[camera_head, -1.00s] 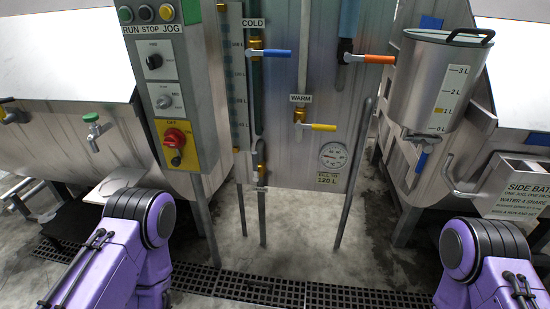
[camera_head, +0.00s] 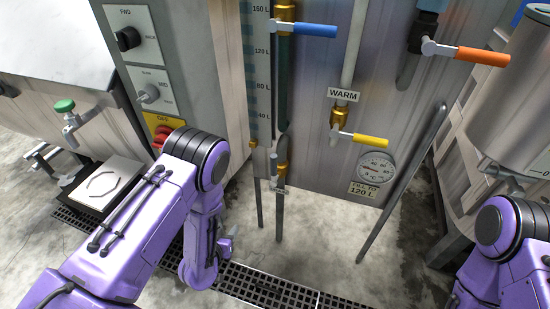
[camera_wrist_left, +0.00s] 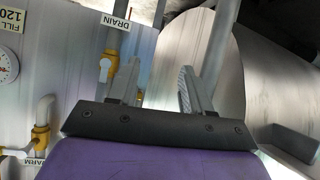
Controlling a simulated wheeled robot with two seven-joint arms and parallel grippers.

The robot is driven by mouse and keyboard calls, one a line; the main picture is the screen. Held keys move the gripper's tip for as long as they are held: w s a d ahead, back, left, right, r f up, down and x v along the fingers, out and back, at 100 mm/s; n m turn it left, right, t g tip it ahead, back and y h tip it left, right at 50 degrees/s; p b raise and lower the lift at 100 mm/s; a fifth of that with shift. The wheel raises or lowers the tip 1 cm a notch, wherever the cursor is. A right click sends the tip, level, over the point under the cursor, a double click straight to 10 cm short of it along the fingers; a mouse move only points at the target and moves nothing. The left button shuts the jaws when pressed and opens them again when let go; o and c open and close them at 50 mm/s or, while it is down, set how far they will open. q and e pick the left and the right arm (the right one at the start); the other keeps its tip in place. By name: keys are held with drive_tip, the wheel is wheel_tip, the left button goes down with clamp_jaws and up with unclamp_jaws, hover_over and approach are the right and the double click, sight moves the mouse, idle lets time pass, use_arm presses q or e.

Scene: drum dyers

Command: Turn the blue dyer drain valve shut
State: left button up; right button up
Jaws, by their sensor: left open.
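A brass drain valve sits low on the metal panel in the head view (camera_head: 282,176), with a thin handle hanging beside it. In the left wrist view a brass valve (camera_wrist_left: 106,68) shows on a pipe by an upside-down "DRAIN" label (camera_wrist_left: 115,22). My left gripper (camera_wrist_left: 160,82) is open and empty, its fingers apart and to the right of that valve, not touching it. In the head view my left gripper (camera_head: 228,241) is small and partly hidden by its arm, low and left of the valve. My right gripper is out of view; only its arm shows.
Other valves have a blue handle (camera_head: 304,30), a yellow handle (camera_head: 370,140) and an orange handle (camera_head: 482,57). A dial gauge (camera_head: 376,168) sits at the panel's lower right. A slanted metal leg (camera_head: 391,205) stands right. The floor grate (camera_head: 270,287) runs below.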

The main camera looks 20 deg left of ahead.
sight(272, 166)
use_arm(q)
drive_tip(key=w+d+r+m+t+h, duration=0.2)
drive_tip(key=w+d+r+t+h, duration=0.1)
drive_tip(key=w+r, duration=0.25)
drive_tip(key=w+d+r+m+t+h, duration=0.25)
drive_tip(key=w+d+r, duration=0.2)
drive_tip(key=w, duration=0.25)
drive_tip(key=x, duration=0.7)
drive_tip(key=a+x, duration=0.1)
drive_tip(key=x, duration=0.2)
drive_tip(key=shift+w+r+p, duration=0.25)
drive_tip(key=shift+w+p, duration=0.15)
drive_tip(key=shift+w, duration=0.05)
clamp_jaws()
drive_tip(key=shift+m, duration=0.25)
